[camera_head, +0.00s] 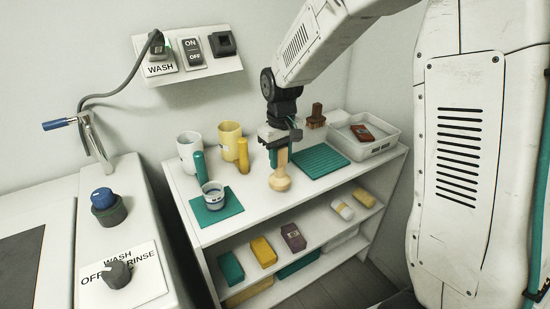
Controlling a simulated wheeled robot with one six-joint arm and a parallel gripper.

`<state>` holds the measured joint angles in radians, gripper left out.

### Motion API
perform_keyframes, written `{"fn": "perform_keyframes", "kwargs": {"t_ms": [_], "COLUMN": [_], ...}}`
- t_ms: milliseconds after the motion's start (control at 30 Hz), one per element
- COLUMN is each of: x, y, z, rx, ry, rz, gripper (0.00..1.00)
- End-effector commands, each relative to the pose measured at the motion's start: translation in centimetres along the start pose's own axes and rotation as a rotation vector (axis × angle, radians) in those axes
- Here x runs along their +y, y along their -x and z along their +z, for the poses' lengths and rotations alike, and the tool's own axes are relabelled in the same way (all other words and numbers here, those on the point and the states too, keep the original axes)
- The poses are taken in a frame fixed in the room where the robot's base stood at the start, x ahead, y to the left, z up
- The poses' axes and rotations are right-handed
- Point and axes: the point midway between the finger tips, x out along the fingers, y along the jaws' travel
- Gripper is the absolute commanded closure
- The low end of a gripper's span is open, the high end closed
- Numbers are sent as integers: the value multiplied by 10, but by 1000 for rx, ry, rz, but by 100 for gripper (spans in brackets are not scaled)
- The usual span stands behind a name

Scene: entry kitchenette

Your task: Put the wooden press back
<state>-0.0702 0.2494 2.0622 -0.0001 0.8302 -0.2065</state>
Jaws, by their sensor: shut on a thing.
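My gripper (279,148) points down over the white shelf unit's top and is shut on the light wooden press (279,179). The press hangs roughly upright under the jaws, with a rounded wider lower end. I cannot tell whether its lower end touches the shelf top. It is between a teal mat (232,206) on the left and a ribbed teal mat (334,165) on the right. The jaws hide the top of the press.
White (188,150) and yellow (229,138) mugs stand behind. A dark brown object (316,115) is at the back. A white tray (385,152) holds a reddish packet (362,132). Lower shelves hold several packets.

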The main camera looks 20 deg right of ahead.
Motion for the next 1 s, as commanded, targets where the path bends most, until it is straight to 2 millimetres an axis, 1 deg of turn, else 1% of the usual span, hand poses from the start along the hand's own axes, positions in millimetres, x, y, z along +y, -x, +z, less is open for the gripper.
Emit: {"fn": "perform_keyframes", "kwargs": {"t_ms": [33, 100, 200, 367, 467, 600, 667, 1000], "x": [5, 9, 13, 16, 20, 19, 19, 19], "y": [-2, -3, -4, -4, -6, -30, -35, -39], "z": [-11, -22, -32, -41, -53, -52, -52, -52], "rx": [0, 0, 0, 0, 1, -3, -1, -1], "ry": [-2, -3, -2, -2, -2, -1, -1, -1], "rz": [0, 0, 0, 0, 0, -1, 0, 0], "gripper": [100, 100, 100, 100, 100, 100, 100, 100]}}
